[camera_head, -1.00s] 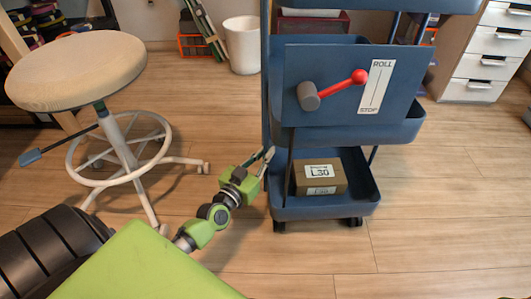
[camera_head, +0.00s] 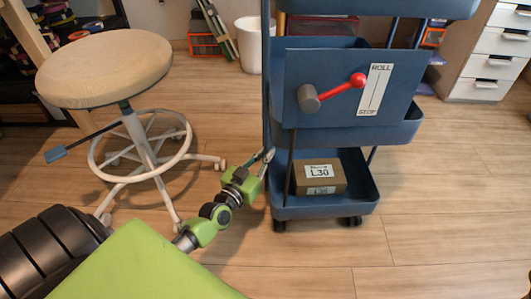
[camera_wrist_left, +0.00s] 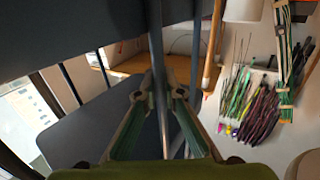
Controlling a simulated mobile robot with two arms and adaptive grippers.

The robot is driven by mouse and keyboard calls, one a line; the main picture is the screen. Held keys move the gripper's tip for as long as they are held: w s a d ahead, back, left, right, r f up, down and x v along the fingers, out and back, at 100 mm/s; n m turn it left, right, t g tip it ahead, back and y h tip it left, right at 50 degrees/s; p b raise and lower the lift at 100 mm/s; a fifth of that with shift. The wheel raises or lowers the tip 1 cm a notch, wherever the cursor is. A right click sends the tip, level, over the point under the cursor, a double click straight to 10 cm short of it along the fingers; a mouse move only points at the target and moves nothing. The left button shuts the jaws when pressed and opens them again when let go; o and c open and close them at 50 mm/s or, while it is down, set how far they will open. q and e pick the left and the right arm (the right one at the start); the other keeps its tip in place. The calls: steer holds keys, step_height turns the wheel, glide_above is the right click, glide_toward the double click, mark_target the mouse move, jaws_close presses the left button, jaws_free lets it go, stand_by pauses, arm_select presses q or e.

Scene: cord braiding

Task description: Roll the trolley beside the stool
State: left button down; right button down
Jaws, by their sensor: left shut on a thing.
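The blue trolley (camera_head: 305,68) stands right of centre in the head view, upright on dark casters. Its red-knobbed lever (camera_head: 335,91) points up and right, nearer the ROLL end of the label than STOP. The stool (camera_head: 103,68), with a beige round seat and white legs, stands to its left across a floor gap. My left gripper (camera_head: 264,157) is shut on the trolley's left upright, low beside the bottom shelf. In the left wrist view, the fingers (camera_wrist_left: 162,100) close around a thin bar. My right gripper is not in view.
A cardboard box labelled L30 (camera_head: 320,178) sits on the trolley's bottom shelf. A white bin (camera_head: 249,45) and an orange crate (camera_head: 205,44) stand behind. A drawer cabinet (camera_head: 490,68) stands at the right. Wooden floor is clear in front of the trolley.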

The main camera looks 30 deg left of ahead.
arm_select(q)
steer(key=c, duration=2.1)
jaws_free()
steer(key=s, duration=1.2)
steer(key=shift+d, duration=0.2)
